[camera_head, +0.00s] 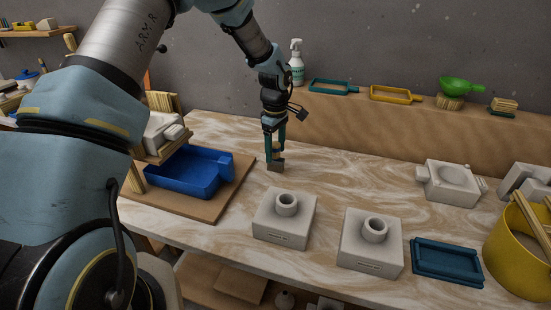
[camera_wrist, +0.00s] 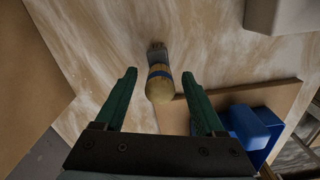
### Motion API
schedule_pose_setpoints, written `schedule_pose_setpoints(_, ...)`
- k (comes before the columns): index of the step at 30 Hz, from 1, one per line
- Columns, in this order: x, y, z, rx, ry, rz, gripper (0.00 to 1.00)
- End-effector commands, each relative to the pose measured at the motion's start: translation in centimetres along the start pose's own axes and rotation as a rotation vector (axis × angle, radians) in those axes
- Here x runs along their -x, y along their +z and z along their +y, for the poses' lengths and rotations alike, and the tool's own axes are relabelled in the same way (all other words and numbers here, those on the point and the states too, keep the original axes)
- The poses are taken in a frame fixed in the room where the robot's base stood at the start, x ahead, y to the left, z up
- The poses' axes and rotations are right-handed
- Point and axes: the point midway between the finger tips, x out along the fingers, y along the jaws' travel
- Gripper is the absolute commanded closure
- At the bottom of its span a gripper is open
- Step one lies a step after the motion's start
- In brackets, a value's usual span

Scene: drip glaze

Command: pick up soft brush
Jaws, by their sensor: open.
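In the head view my gripper (camera_head: 275,142) points down over the marbled table, open. The brush (camera_head: 275,163) is small there, directly below the fingers and partly hidden by them. I cannot tell exactly how far the fingertips are above it.
A blue tray (camera_head: 190,187) on a brown board (camera_head: 212,208) lies to the left. Two white blocks with round necks (camera_head: 270,230) (camera_head: 352,252) stand in front. A teal tray (camera_head: 447,278) and a yellow bucket (camera_head: 510,262) are at right. A raised ledge (camera_head: 400,124) runs behind.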

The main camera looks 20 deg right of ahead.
Motion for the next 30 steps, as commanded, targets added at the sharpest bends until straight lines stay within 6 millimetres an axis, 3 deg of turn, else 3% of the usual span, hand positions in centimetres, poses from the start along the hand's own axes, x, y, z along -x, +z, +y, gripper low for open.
schedule_pose_setpoints(5, -0.03, -0.02, 0.01, 0.0, 0.0, 0.0, 0.29)
schedule_pose_setpoints(24, 0.02, -0.03, 0.01, 0.0, 0.0, 0.0, 1.0)
schedule_pose_setpoints(30, 0.04, -0.03, 0.02, 0.0, 0.001, 0.0, 1.0)
